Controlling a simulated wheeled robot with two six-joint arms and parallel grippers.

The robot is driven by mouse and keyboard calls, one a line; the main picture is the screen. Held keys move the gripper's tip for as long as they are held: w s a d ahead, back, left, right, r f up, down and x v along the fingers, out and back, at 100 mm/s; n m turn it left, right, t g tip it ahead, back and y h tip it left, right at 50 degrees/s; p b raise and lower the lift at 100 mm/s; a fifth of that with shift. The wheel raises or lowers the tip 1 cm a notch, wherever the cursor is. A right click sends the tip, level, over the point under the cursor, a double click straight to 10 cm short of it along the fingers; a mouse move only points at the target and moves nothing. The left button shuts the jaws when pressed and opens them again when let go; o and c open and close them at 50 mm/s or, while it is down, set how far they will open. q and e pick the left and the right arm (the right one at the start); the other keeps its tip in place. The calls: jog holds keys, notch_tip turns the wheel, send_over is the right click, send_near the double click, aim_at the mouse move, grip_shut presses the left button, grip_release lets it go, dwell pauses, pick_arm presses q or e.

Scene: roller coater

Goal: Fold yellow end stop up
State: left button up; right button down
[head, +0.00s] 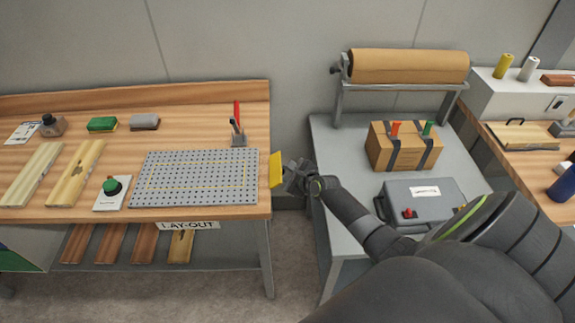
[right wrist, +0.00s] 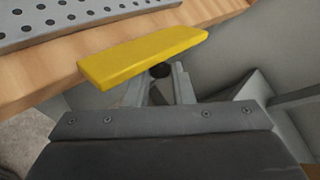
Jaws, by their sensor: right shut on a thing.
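The yellow end stop (head: 276,169) is a flat plate at the right edge of the lay-out bench, just right of the perforated plate (head: 196,178). My right gripper (head: 293,176) reaches it from the right side, outside the bench. In the right wrist view the yellow end stop (right wrist: 145,55) lies across the fingertips (right wrist: 162,80), with the bench edge behind it. The fingers are shut on its near edge; the exact grip is partly hidden under the plate. Its exact tilt is hard to tell. My left gripper is not in view.
A grey table (head: 335,155) with a paper roll (head: 410,66), carton and grey case is on the right, across a gap.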

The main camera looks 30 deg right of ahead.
aim_at(278, 169)
jog(key=shift+w+a+r+n+g+h+p, duration=0.1)
jog(key=shift+a+r+n+g+h+p, duration=0.15)
jog(key=shift+p, duration=0.35)
jog(key=shift+w+a+r+n+g+h+p, duration=0.15)
jog(key=shift+r+g+p, duration=0.15)
jog(key=shift+p, duration=0.3)
jog(key=shift+a+r+n+g+h+p, duration=0.25)
jog(key=shift+n+g+h+p, duration=0.1)
jog(key=shift+n+g+h, duration=0.15)
jog(key=shift+w+a+r+n+g+h, duration=0.2)
jog(key=shift+a+n+g+h, duration=0.1)
jog(key=shift+g+h, duration=0.15)
jog(key=shift+w+a+r+n+g+h, duration=0.2)
jog(key=shift+n+g+h, duration=0.1)
jog(key=shift+h, duration=0.25)
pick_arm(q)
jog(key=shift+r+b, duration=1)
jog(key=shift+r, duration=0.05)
pick_arm(e)
jog(key=shift+w+a+r+n+g+h, duration=0.2)
jog(key=shift+a+n+g+h, duration=0.15)
jog(key=shift+h, duration=0.2)
jog(key=shift+w+a+r+n+g+h, duration=0.1)
jog(key=shift+w+a+n+g+h, duration=0.1)
jog(key=shift+a+n+g+h, duration=0.25)
jog(key=shift+d, duration=0.15)
jog(key=c, duration=1.3)
grip_release()
